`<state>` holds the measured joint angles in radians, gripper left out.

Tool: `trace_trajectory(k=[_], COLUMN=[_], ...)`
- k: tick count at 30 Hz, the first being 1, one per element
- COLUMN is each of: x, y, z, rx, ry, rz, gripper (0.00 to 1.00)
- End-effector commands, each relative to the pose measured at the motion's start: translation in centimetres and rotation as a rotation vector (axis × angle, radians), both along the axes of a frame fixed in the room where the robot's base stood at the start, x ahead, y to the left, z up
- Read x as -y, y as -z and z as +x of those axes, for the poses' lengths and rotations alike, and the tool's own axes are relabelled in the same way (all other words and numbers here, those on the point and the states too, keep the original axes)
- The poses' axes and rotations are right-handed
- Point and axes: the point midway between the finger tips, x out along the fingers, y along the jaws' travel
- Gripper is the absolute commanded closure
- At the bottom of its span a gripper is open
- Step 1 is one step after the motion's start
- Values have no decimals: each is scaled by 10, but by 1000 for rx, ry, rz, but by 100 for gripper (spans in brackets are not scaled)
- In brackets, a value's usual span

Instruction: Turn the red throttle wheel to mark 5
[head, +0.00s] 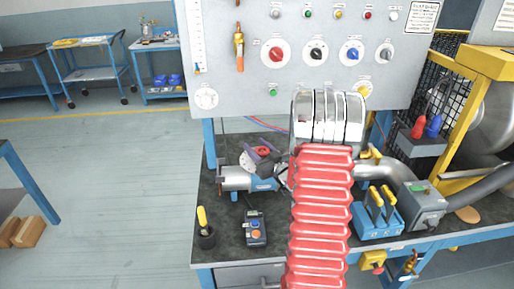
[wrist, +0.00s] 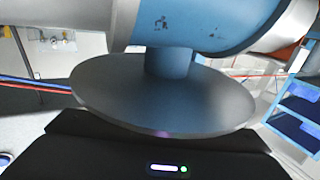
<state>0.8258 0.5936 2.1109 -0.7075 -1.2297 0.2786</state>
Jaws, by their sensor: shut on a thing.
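The red throttle wheel (head: 263,152) shows in the head view on top of the pipe fitting, left of my arm. A grey-purple plate (head: 250,157) lies at it; its pointer and mark numbers are too small to read. In the wrist view a wide dark grey disc (wrist: 165,95) on a short blue stem joins a blue pipe body (wrist: 215,25). My gripper's dark housing (wrist: 165,160), with a small white and green light, lies close to the disc. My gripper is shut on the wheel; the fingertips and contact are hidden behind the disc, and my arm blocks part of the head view.
A grey panel (head: 230,95) with several knobs stands behind the bench. Blue lever blocks (head: 376,217) and a grey box (head: 423,208) are to the right. A handheld control box (head: 255,230) and a black cup (head: 206,235) are at the front left. Open floor lies left.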

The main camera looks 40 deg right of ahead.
Motion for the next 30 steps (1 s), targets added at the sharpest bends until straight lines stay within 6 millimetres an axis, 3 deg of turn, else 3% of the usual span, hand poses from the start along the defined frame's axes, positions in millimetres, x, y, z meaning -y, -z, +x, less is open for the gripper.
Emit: trace_trajectory(k=[5,17,30], x=[0,0,6], y=[0,0,0], z=[0,0,-1], rx=[0,-1,0], ry=[1,35,217], rz=[0,1,1], gripper=[79,79,79])
